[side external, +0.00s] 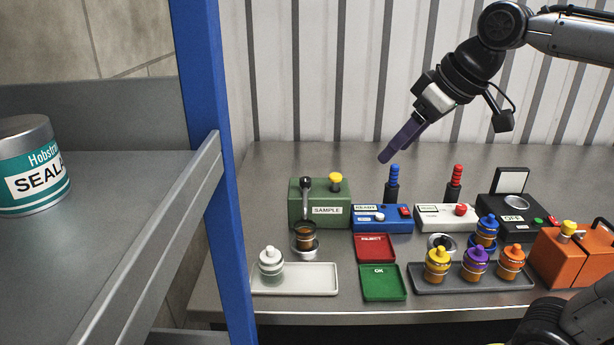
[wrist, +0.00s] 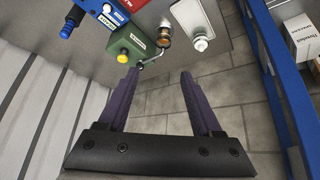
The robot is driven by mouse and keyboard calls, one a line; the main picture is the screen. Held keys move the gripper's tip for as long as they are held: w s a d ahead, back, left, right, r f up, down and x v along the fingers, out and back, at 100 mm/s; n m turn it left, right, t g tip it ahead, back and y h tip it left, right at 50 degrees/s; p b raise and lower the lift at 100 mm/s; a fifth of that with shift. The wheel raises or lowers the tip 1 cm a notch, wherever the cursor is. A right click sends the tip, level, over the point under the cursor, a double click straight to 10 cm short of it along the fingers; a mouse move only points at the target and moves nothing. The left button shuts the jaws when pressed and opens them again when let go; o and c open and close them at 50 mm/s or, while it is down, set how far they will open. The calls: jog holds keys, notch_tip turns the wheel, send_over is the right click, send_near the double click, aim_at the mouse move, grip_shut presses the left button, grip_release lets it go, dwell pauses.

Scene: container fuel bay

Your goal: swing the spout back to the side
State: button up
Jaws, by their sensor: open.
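The green SAMPLE box (side external: 326,210) stands at the left of the bench, with a yellow knob (side external: 336,181) on top. Its metal spout (side external: 306,188) has a dark rounded end and shows at the box's left front, above an amber jar (side external: 306,238) in the side view. In the wrist view the thin spout (wrist: 154,61) runs from near the green box (wrist: 132,42) toward the jar side. My gripper (side external: 386,157) is high above the bench, behind and right of the box, pointing down-left. Its fingers (wrist: 159,73) are wide apart and empty.
A white tray (side external: 318,280) holds a white-capped jar (side external: 270,262). A red tray (side external: 376,248) and green tray (side external: 384,283) lie beside it. Blue (side external: 383,217) and white (side external: 444,216) boxes stand to the right. A blue post (side external: 215,130) rises at the left.

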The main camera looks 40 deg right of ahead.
jog(key=w+d+r, duration=0.1)
jog(key=w+r, duration=0.1)
jog(key=w, duration=0.6)
jog(key=g, duration=0.2)
send_over(305, 179)
jog(key=s, duration=0.6)
notch_tip(305, 179, down, 8)
jog(key=shift+m, duration=0.4)
jog(key=x, duration=1.3)
jog(key=shift+w+d+f, duration=0.15)
jog(key=shift+w+f, duration=0.05)
jog(key=shift+f, duration=0.05)
grip_shut()
